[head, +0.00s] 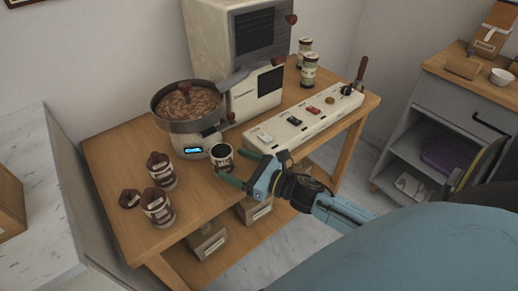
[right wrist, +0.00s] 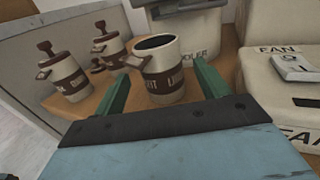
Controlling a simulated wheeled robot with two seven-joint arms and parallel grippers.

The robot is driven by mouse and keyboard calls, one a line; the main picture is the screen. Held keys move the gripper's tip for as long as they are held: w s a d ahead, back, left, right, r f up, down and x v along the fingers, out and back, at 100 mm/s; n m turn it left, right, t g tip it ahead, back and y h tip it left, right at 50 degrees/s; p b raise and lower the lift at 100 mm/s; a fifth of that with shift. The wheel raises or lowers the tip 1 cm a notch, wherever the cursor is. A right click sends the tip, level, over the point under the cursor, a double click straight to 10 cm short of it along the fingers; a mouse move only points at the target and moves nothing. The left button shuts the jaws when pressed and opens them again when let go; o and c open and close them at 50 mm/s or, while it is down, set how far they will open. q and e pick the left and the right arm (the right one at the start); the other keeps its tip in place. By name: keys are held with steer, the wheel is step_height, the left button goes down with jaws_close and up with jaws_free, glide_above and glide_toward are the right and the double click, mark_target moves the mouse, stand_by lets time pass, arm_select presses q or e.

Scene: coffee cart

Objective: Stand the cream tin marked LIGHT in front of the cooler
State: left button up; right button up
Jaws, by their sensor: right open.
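The cream tin marked LIGHT (head: 221,158) stands upright on the wooden cart, in front of the cooler (head: 187,104), a round pan of brown beans on a pale base. Its top is dark and open. In the right wrist view the tin (right wrist: 163,72) shows a brown band with part of its lettering, close to the cooler's base (right wrist: 188,33). My right gripper (head: 236,168) is open, its green fingers on either side of the tin's near part; I cannot tell whether they touch it. My left gripper is not in view.
Two cream tins with brown knobbed lids (head: 160,171) (head: 158,207) stand left of the LIGHT tin. A brown lid or scoop (head: 129,199) lies beside them. A white switch panel (head: 305,120) lies to the right, close to my right gripper. The cart's front left corner is clear.

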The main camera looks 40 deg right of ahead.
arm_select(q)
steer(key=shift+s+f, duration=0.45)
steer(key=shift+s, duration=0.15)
arm_select(e)
steer(key=v, duration=0.7)
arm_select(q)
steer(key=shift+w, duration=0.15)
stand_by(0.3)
